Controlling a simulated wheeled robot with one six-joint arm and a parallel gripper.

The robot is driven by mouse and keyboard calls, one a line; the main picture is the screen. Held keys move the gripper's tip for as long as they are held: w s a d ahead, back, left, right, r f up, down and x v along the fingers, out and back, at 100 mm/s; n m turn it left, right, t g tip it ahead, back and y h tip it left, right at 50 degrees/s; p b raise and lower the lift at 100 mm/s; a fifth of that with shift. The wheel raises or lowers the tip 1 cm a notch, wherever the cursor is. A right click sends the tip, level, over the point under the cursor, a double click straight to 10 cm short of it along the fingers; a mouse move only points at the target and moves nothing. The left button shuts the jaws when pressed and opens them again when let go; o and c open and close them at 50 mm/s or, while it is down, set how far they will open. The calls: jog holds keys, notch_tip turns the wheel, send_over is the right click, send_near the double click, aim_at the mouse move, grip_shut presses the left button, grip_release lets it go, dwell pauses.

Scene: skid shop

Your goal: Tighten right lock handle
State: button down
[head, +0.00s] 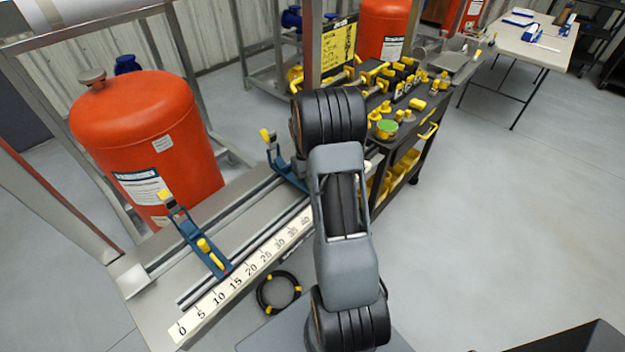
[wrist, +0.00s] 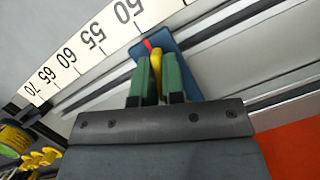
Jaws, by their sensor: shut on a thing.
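The right lock handle (wrist: 155,62) is a yellow lever on a blue carriage (wrist: 181,57) that rides on the metal rails. In the wrist view the green fingers of my gripper (wrist: 158,72) stand on either side of it, shut on it. A red pointer on this carriage lies near the 50 mark of the scale. In the head view part of the right carriage (head: 283,166) shows behind my arm, which hides the gripper and handle. The left carriage (head: 195,242), with its yellow lock handle (head: 210,253), sits near the 15 to 20 marks.
The white scale (head: 237,284) runs along the front of the rails. An orange tank (head: 150,140) stands behind them at left. A black cart (head: 408,140) with yellow fittings stands at the right rail end. A black cable ring (head: 278,291) lies below. The floor at right is clear.

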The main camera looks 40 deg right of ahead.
jog(key=n+h, duration=0.1)
jog(key=n, duration=0.2)
jog(key=shift+n, duration=0.3)
jog(key=shift+n, duration=0.3)
jog(key=c, duration=1.2)
grip_release()
jog(key=shift+p, duration=0.3)
jog(key=shift+r+p, duration=2.65)
jog(key=shift+r, duration=0.9)
